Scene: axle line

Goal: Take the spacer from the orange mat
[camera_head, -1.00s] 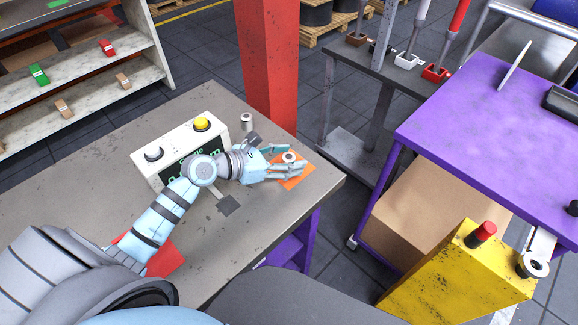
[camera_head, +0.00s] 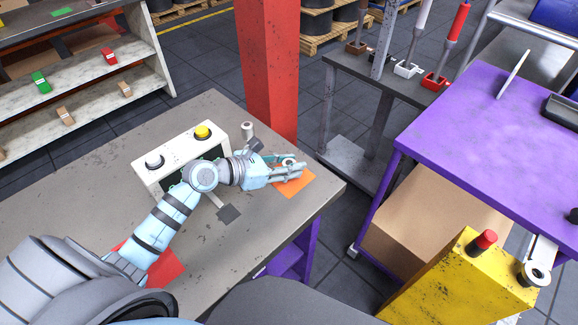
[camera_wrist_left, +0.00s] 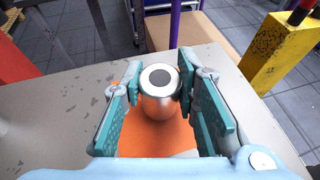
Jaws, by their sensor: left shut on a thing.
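The spacer (camera_wrist_left: 160,94) is a short pale metal cylinder with a dark hole in its top. It stands upright between the fingers of my left gripper (camera_wrist_left: 158,105) in the left wrist view. In the head view the spacer (camera_head: 288,162) shows only partly, as the fingers hide most of it. My left gripper (camera_head: 283,168) is shut on the spacer, over the orange mat (camera_head: 296,187). The orange mat (camera_wrist_left: 155,138) also shows below the spacer in the left wrist view. Whether the spacer touches the mat I cannot tell. My right gripper is not in view.
A white control box (camera_head: 170,157) with a yellow button stands left of the gripper on the grey table (camera_head: 130,120). Another small metal cylinder (camera_head: 247,131) stands behind the gripper. A red pillar (camera_head: 270,75) rises behind the table. A red mat (camera_head: 165,268) lies near the front.

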